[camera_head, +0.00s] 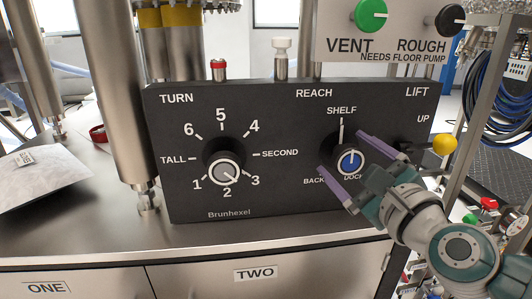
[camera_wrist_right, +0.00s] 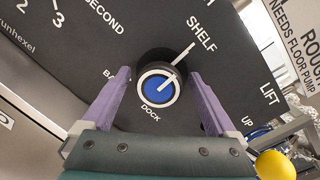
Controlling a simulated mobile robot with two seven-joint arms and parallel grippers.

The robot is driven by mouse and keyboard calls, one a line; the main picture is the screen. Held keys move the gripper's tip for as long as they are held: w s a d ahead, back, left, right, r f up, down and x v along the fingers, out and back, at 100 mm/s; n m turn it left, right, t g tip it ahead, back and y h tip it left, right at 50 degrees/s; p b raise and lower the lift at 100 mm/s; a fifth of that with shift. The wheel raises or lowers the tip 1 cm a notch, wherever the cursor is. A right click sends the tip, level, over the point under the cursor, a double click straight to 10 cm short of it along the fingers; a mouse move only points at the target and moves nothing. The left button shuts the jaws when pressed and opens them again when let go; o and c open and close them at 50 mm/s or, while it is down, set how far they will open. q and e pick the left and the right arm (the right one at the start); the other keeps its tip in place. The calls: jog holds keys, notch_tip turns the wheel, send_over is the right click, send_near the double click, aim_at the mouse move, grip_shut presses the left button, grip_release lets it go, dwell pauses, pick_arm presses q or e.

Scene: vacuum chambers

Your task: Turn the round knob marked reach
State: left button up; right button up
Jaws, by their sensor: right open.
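The round reach knob (camera_head: 350,161) is on the right half of the black panel, under the words REACH and SHELF, with a blue face and a white pointer line. In the right wrist view the knob (camera_wrist_right: 158,87) shows its pointer line aimed towards the SHELF mark. BACK and DOCK are marked beside and below it. My right gripper (camera_head: 350,152) is open, with its purple fingers on either side of the knob. In the right wrist view the gripper (camera_wrist_right: 160,90) fingers straddle the knob; I cannot tell whether they touch it. My left gripper is not in view.
The black panel (camera_head: 290,200) also carries the turn knob (camera_head: 226,172) at left and a yellow lift ball (camera_head: 444,145) close to my right wrist. Green VENT (camera_head: 370,15) and black ROUGH (camera_head: 450,20) knobs are above. A steel column (camera_head: 125,100) stands at left.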

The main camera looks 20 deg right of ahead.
jog(key=shift+c, duration=0.2)
jog(key=shift+c, duration=0.7)
jog(key=c, duration=1.2)
